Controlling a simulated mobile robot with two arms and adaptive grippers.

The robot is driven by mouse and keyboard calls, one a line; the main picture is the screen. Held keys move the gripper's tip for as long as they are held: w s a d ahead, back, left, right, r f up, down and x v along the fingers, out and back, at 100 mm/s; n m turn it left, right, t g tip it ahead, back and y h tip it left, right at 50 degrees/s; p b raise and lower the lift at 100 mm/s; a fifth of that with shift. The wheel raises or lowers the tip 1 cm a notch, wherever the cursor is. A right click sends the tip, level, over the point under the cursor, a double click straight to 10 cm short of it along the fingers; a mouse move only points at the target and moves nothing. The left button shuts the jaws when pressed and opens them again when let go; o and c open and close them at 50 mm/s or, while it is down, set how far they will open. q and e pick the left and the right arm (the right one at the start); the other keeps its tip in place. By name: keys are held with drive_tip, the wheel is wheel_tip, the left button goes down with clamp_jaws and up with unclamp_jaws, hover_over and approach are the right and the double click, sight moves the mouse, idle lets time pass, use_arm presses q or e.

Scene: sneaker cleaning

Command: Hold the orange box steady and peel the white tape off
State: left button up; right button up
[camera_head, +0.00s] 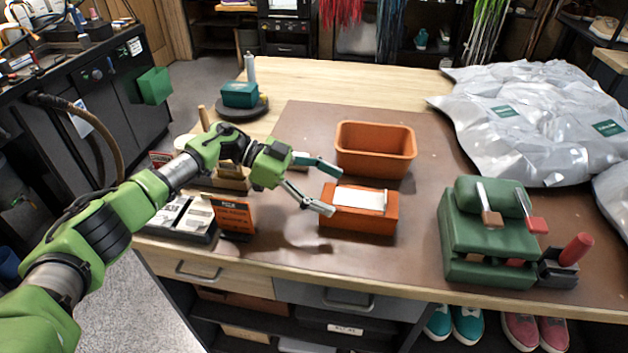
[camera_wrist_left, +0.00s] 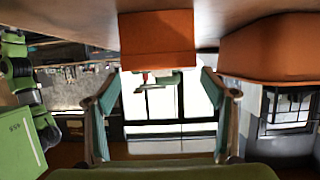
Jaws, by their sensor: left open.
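The orange box (camera_head: 345,221) sits on the brown mat, with a pale white strip of tape (camera_head: 360,199) across its top. My left gripper (camera_head: 335,190) is open at the box's left end, one fingertip toward its back corner and the other toward its front corner. In the left wrist view the box (camera_wrist_left: 157,38) lies ahead of the open fingers (camera_wrist_left: 158,78), in line with the gap between them. No grip on the box shows; whether a fingertip touches it I cannot tell. My right gripper is not in view.
An open orange bin (camera_head: 375,160) stands just behind the box and appears in the left wrist view (camera_wrist_left: 275,50). A green press-like block (camera_head: 490,245) stands right, silver bags (camera_head: 540,110) back right. An orange sign (camera_head: 234,217) stands front left. The mat (camera_head: 400,245) right of the box is clear.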

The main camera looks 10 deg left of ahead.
sight(348, 197)
use_arm(q)
drive_tip(key=x, duration=0.7)
drive_tip(key=shift+d+f, duration=0.1)
drive_tip(key=shift+d, duration=0.25)
